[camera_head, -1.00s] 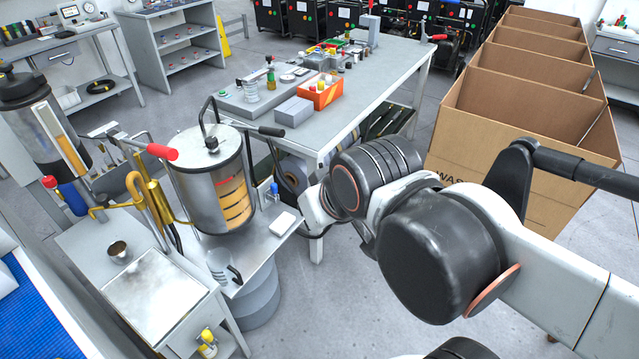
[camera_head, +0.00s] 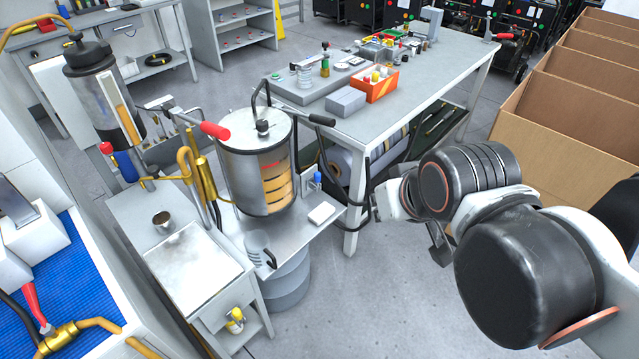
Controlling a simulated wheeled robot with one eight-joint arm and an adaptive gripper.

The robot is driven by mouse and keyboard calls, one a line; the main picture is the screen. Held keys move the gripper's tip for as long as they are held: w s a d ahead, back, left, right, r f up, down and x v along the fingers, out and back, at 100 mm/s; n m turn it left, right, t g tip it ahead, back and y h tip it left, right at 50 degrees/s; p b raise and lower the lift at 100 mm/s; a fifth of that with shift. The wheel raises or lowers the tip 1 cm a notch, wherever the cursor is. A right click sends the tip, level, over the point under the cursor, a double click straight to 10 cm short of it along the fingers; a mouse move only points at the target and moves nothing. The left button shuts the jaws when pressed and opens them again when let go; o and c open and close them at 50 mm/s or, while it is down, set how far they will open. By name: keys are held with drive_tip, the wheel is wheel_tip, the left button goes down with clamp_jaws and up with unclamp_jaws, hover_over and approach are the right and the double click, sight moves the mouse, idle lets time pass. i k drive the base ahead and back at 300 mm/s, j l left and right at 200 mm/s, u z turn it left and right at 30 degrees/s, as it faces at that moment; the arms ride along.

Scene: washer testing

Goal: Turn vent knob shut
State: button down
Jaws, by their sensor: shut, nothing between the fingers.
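A steel tank (camera_head: 240,175) with a glass front showing amber bands stands on the metal bench, left of centre. A black knob (camera_head: 263,127) sits on its lid under a black bail handle. A small blue-topped fitting (camera_head: 317,180) stands to the right of the tank. I cannot tell for certain which of these is the vent knob. My gripper (camera_head: 439,247), partly hidden by my own arm, is to the right of the tank, apart from it and over the floor. Its fingers look shut and hold nothing.
A grey worktable (camera_head: 420,85) with an orange bin (camera_head: 375,84) stands behind the tank. A red-ended lever (camera_head: 213,130) and a black-ended lever (camera_head: 322,120) flank the tank. Cardboard boxes (camera_head: 545,130) are at right. Floor in front of the bench is open.

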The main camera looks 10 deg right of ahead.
sight(262, 125)
drive_tip(key=u, duration=0.4)
drive_tip(key=j+z, duration=0.15)
drive_tip(key=j, duration=0.15)
drive_tip(key=i+j+z, duration=0.1)
drive_tip(key=j, duration=0.2)
drive_tip(key=i+l+u, duration=0.1)
drive_tip(key=i, duration=0.4)
drive_tip(key=i+l+u, duration=0.15)
drive_tip(key=i+l, duration=0.2)
drive_tip(key=i, duration=0.15)
